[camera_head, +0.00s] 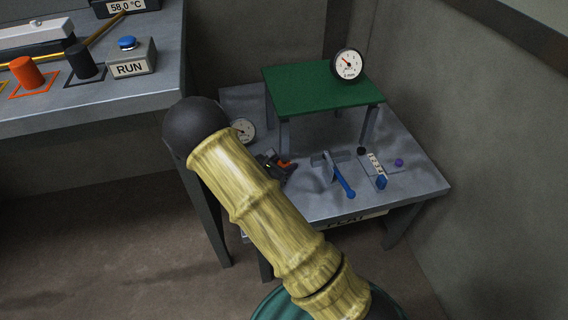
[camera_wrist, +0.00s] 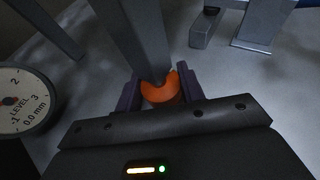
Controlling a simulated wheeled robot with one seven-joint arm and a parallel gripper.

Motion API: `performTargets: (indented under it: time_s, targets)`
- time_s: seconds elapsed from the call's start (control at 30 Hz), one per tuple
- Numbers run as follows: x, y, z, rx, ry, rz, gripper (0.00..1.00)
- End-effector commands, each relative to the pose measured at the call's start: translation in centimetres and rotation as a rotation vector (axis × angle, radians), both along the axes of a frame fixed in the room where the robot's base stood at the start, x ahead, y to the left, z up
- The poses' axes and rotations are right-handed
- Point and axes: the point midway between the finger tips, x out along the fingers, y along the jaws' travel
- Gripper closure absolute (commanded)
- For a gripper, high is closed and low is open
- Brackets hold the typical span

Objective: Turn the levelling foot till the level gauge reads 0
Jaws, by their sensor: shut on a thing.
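The orange levelling foot (camera_wrist: 160,90) sits at the bottom of a grey leg (camera_wrist: 143,35) in the wrist view. My gripper (camera_wrist: 162,94) is shut on it, with one dark finger on each side. In the head view my gripper (camera_head: 277,166) is small and low beside the front left leg of the green-topped stand (camera_head: 320,88). The gauge marked LEVEL (camera_wrist: 22,100) is partly cut off at the left of the wrist view; its needle cannot be read there. It appears as a white dial (camera_head: 243,129) in the head view, partly behind my arm.
A second round dial (camera_head: 348,66) stands on the green top. A blue-handled clamp or lever (camera_head: 343,178) and a small labelled block (camera_head: 376,165) lie to the right of my gripper. A bench with a RUN box (camera_head: 131,62) is at left.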

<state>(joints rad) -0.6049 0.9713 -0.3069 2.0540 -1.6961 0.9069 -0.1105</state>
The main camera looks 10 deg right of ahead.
Motion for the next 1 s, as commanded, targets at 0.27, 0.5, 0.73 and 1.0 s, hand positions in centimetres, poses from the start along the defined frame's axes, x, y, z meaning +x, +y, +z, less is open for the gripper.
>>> performTargets:
  time_s: [0.27, 0.5, 0.73, 1.0]
  targets:
    - [-0.01, -0.02, -0.14, 0.0, 0.001, 0.072, 0.84]
    - [-0.04, -0.1, -0.29, -0.001, 0.001, 0.2, 0.84]
    - [-0.06, -0.21, -0.32, 0.001, -0.002, 0.355, 0.84]
    - [-0.02, -0.23, -0.17, 0.001, -0.003, 0.532, 0.84]
